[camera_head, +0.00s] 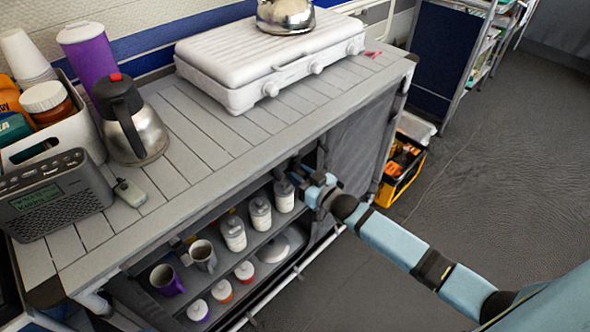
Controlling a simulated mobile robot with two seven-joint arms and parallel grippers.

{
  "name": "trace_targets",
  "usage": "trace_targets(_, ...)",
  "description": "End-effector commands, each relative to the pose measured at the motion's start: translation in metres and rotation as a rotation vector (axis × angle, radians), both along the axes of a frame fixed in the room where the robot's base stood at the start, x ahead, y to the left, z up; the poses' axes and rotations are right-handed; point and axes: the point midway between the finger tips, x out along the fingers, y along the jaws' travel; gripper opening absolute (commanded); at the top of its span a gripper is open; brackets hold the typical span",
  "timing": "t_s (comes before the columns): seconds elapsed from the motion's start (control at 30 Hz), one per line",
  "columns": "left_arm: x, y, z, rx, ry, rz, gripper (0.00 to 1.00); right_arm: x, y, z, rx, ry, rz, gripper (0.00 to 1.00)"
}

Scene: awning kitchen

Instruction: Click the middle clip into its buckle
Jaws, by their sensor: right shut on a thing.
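My right arm comes in from the right, and its gripper (303,180) is at the open front of the grey cabinet, near the right end of the upper shelf. It is shut on a small dark thing at the edge of the dark fabric side panel (352,150); the thing is too small and covered to tell if it is the middle clip. I cannot make out the buckle. A small dark piece (178,244) shows at the left of the shelf opening, too small to identify. My left gripper is not in view.
The slatted worktop (205,130) above holds a radio (55,195), a jug (130,125) and a white stove (270,60). The floor at right is mostly open.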

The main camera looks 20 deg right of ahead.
Motion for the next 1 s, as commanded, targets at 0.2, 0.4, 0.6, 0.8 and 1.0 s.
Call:
trace_targets(0.2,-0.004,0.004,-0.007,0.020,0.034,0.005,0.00,-0.002,-0.001,0.004,0.001,-0.002,0.001,0.00)
trace_targets(0.4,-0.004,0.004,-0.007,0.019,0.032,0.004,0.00,-0.002,-0.001,0.004,0.001,-0.004,0.001,0.34)
trace_targets(0.6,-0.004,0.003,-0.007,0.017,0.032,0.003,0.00,-0.002,-0.001,0.004,0.001,-0.003,0.001,0.47)
trace_targets(0.8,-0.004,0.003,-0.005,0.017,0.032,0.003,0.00,-0.005,-0.002,0.004,0.000,-0.001,0.000,0.47)
trace_targets(1.0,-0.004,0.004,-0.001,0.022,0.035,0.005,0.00,-0.034,-0.012,0.004,0.000,0.002,0.000,0.47)
